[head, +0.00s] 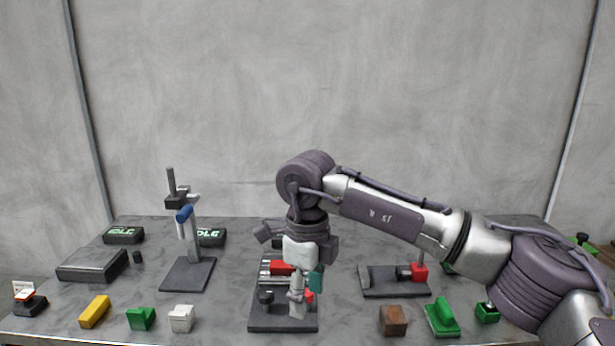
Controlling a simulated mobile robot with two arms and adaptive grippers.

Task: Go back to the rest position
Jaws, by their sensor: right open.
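My right arm reaches in from the right, and my right gripper (297,292) points down over the middle fixture (282,325) on the table. Its fingers are small in the picture and partly overlap the fixture. A red part (281,267) and a teal part (316,279) show close beside the gripper. I cannot tell whether the fingers touch anything on the fixture. My left gripper is not in view.
The grey table (225,290) holds a stand with a blue handle (184,214), a right fixture with a red block (419,272), and a dark flat box (92,265). Yellow (95,311), green (141,318), white (181,318) and brown (393,320) blocks line the front. A grey wall stands behind.

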